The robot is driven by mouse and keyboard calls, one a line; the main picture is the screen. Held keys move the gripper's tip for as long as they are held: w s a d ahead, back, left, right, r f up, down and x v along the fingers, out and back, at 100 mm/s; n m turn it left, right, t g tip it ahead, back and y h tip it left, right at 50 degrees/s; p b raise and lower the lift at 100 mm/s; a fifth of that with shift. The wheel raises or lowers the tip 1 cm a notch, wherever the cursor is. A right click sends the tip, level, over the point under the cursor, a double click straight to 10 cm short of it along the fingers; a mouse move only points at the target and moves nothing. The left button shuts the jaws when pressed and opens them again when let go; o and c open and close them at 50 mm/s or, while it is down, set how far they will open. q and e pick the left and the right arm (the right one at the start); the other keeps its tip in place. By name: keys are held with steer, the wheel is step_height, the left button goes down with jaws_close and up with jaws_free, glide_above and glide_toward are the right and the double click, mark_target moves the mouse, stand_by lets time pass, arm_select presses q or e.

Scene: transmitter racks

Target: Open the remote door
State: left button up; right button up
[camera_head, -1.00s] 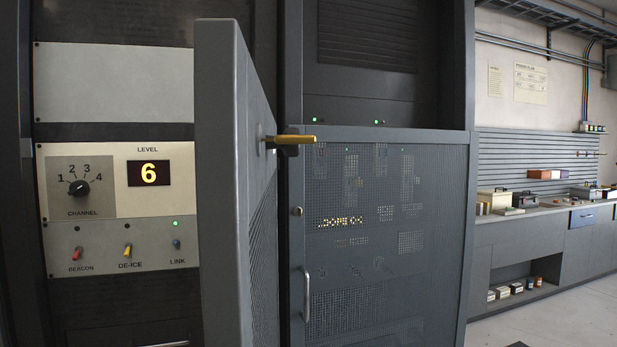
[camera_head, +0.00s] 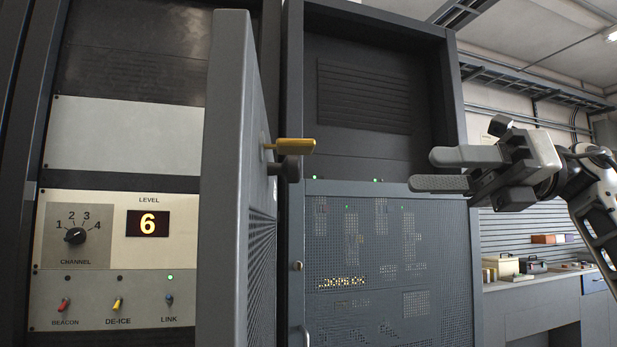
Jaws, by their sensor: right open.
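A grey door (camera_head: 226,180) stands swung out from the left rack, seen nearly edge-on. No label tells which one is the remote door. My right gripper (camera_head: 424,170) is open and empty, its fingers pointing left in front of the right rack. It is well to the right of the yellow handle and apart from it. My left gripper is not in view.
The left rack's panel (camera_head: 185,210) shows level 6, a channel knob (camera_head: 75,236) and three toggles, with one green light above LINK. A workbench (camera_head: 535,290) with boxes stands at the right. There is open space between the swung door and my right gripper.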

arm_select(q)
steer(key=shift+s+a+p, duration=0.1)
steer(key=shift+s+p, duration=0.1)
steer(key=shift+p, duration=0.4)
arm_select(e)
steer(key=a, duration=1.5)
steer(key=shift+s+a, duration=0.15)
steer(key=shift+s, duration=0.3)
